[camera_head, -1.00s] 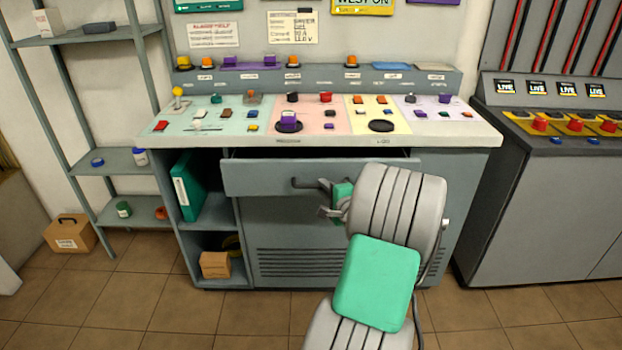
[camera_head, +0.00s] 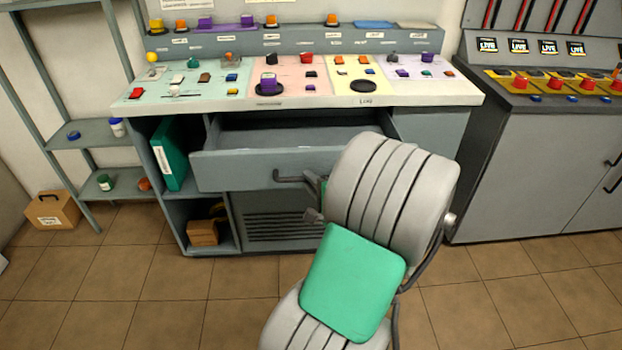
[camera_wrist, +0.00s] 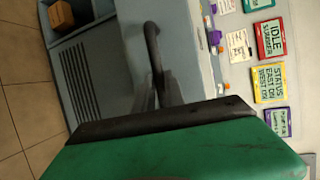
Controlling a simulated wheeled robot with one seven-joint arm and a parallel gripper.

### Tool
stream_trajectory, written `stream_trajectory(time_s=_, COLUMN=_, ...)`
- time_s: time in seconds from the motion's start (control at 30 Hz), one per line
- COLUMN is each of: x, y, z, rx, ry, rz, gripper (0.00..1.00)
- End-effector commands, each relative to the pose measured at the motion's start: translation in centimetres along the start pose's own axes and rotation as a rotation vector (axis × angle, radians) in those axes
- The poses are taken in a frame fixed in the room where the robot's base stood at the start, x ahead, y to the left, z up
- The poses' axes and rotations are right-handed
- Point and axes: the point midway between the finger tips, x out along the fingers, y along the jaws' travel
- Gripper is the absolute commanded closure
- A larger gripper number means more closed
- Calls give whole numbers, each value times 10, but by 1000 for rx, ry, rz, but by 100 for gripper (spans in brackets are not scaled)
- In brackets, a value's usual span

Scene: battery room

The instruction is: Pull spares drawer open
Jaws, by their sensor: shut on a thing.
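The spares drawer (camera_head: 235,171) is a wide grey drawer under the console worktop. It stands well open, and its inside looks empty where I can see it. Its dark bar handle (camera_head: 290,178) sticks out from the front; it also shows in the wrist view (camera_wrist: 153,45). My gripper (camera_head: 312,196) is at the right part of this handle and shut on it. The grey arm with its green pad hides most of the gripper and the drawer's lower right front. In the wrist view the fingers (camera_wrist: 158,94) meet the handle just beyond the green gripper body.
The console worktop (camera_head: 200,104) above carries several coloured buttons and knobs. Open shelves at left hold a green binder (camera_head: 169,155) and a small box (camera_head: 203,232). A cardboard box (camera_head: 52,210) stands on the floor at left. The tiled floor in front is clear.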

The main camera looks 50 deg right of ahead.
Motion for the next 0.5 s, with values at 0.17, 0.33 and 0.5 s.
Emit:
stream_trajectory(time_s=0.17, x=0, y=0, z=1, rx=1, ry=-2, rz=1, gripper=85)
stream_trajectory(time_s=0.33, x=0, y=0, z=0, rx=0, ry=-1, rz=1, gripper=71)
stream_trajectory(time_s=0.5, x=0, y=0, z=0, rx=0, ry=0, rz=0, gripper=64)
